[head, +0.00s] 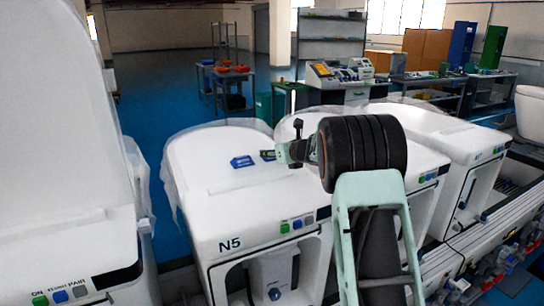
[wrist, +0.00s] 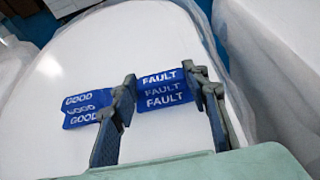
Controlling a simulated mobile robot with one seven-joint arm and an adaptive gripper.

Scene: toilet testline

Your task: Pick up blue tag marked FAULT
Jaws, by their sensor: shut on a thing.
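The blue tag marked FAULT (wrist: 165,90) sits between the two fingers of my gripper (wrist: 162,78) in the wrist view, its white word repeated on several lines. The fingers are closed against its left and right sides. A second blue tag, marked GOOD (wrist: 82,110), lies just left of the left finger. In the head view my gripper (head: 275,154) is low over the white top of the unit marked N5, and hides most of the FAULT tag. The GOOD tag (head: 242,161) lies flat to its left. I cannot tell whether the FAULT tag is clear of the surface.
The white N5 unit (head: 225,215) has a row of small coloured buttons on its front. Similar white units stand to both sides, and a tall white lid (head: 60,120) rises at the left. Benches with equipment stand behind. Blue floor (head: 150,100) is open at the back left.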

